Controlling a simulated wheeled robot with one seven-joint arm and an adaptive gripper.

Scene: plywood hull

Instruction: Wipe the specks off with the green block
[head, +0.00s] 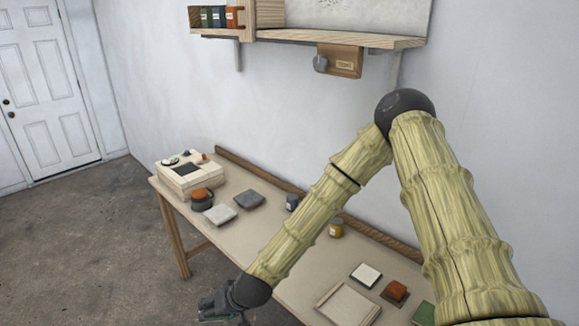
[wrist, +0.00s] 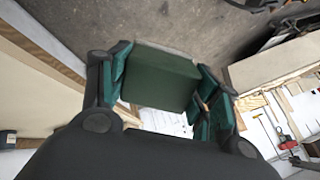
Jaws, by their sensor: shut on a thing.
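My gripper (head: 222,308) is low in the head view, just off the front edge of the table. In the wrist view its teal fingers (wrist: 162,88) are shut on a dark green block (wrist: 160,72), one finger on each side. The block is held away from the table, with floor behind it. In the head view the held block cannot be made out. I cannot make out any specks in either view.
The table (head: 262,240) carries a white tray (head: 347,304), a white tile (head: 366,274), a red-brown block (head: 396,291), a yellow jar (head: 336,228), and a flat green item (head: 424,313). Grey pads (head: 250,200) and a cream box (head: 190,178) lie farther left. A shelf (head: 310,36) hangs above.

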